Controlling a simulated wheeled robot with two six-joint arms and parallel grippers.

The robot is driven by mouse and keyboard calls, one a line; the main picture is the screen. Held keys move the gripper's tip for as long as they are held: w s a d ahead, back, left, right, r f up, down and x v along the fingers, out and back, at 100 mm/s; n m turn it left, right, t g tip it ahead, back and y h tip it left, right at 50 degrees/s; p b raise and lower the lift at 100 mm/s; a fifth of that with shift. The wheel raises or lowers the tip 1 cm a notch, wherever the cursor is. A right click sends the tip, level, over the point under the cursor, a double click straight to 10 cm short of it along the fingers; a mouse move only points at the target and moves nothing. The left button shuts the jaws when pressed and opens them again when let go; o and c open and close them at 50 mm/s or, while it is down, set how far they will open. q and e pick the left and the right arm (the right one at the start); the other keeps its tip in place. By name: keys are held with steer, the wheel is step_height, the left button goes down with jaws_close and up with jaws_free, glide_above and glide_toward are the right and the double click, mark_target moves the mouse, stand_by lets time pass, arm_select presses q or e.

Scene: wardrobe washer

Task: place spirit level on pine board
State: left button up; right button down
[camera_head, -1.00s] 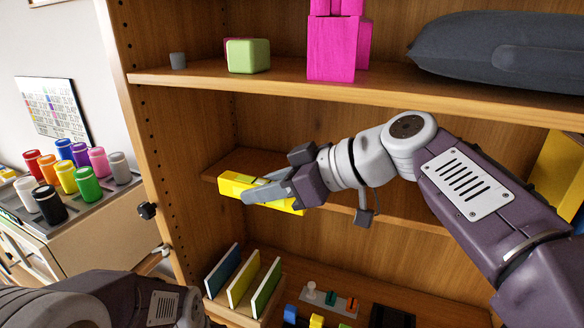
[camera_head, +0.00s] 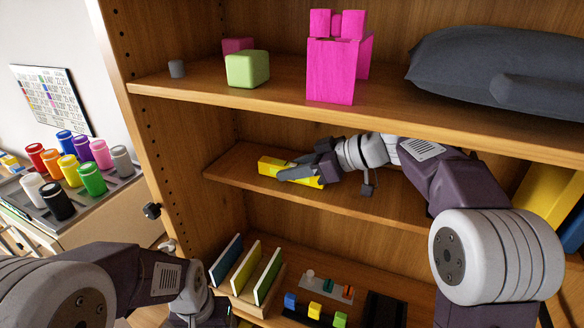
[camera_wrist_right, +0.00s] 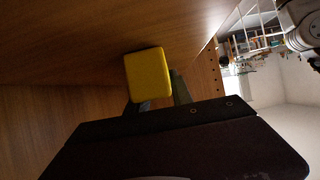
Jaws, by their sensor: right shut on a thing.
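The spirit level is a yellow bar (camera_head: 268,165) at the middle shelf of the cabinet; its yellow end faces the camera in the right wrist view (camera_wrist_right: 148,76). My right gripper (camera_head: 285,172) reaches in from the right and is shut on the bar. The bar is over or on the wooden middle shelf (camera_head: 240,177), which I take for the pine board; I cannot tell whether it touches the wood. My left arm is at the bottom left, with its gripper fingers out of view.
The upper shelf (camera_head: 200,84) holds a green block (camera_head: 247,69), pink blocks (camera_head: 333,70) and a dark cushion (camera_head: 490,65). Below stand upright panels (camera_head: 245,270) and small coloured blocks (camera_head: 315,310). Coloured jars (camera_head: 70,170) stand at the left. A yellow item (camera_head: 550,190) is at the right.

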steer(key=c, duration=1.5)
jaws_free()
steer(key=shift+f, duration=0.15)
steer(key=shift+c, duration=0.2)
steer(key=o, duration=0.4)
steer(key=shift+r, duration=0.3)
steer(key=b+v, duration=0.1)
steer(key=v, duration=0.6)
steer(key=shift+s+d, duration=0.1)
steer(key=shift+d, duration=0.2)
steer(key=shift+a, duration=0.1)
